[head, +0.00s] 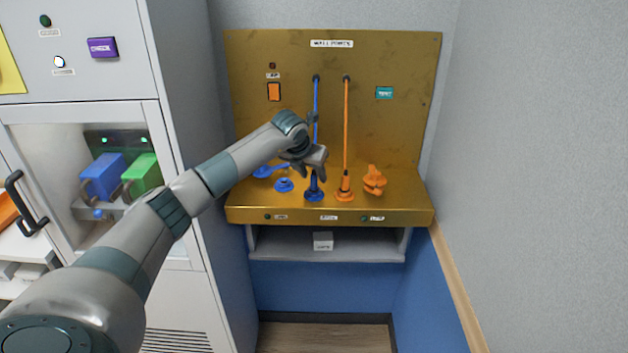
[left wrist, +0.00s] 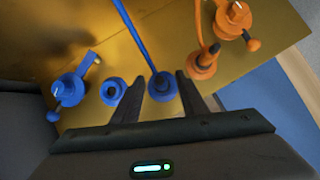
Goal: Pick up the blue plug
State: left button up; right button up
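The blue plug (head: 314,190) stands upright on the brass ledge, with a blue cable (head: 316,98) running from its top up to the wall panel. In the left wrist view the blue plug (left wrist: 164,86) appears between the tips of two dark fingers. My left gripper (head: 313,172) is just above the plug in the head view and hides part of its upper end and the cable. The fingers (left wrist: 160,88) are spread apart, with visible gaps beside the plug. I cannot tell whether they reach down around it. My right gripper is not in view.
An empty blue socket (head: 284,185) and a blue lever fitting (head: 265,171) are left of the plug. An orange plug (head: 345,189) with an orange cable (head: 346,125) and an orange fitting (head: 374,180) stand to the right. A grey cabinet (head: 182,100) borders the left.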

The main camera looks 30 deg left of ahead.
aim_at(312, 176)
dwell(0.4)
pick_arm(q)
grip_shut()
jog(key=shift+r+b, duration=0.4)
jog(key=shift+b, duration=0.1)
notch_tip(312, 176, up, 3)
jog(key=shift+r+b, duration=0.1)
jog(key=shift+b, duration=1)
jog(key=s+d+r+b, duration=0.2)
jog(key=d+r+b, duration=0.2)
jog(key=d+r, duration=0.3)
jog(key=d, duration=0.4)
jog(key=shift+d+b, duration=0.3)
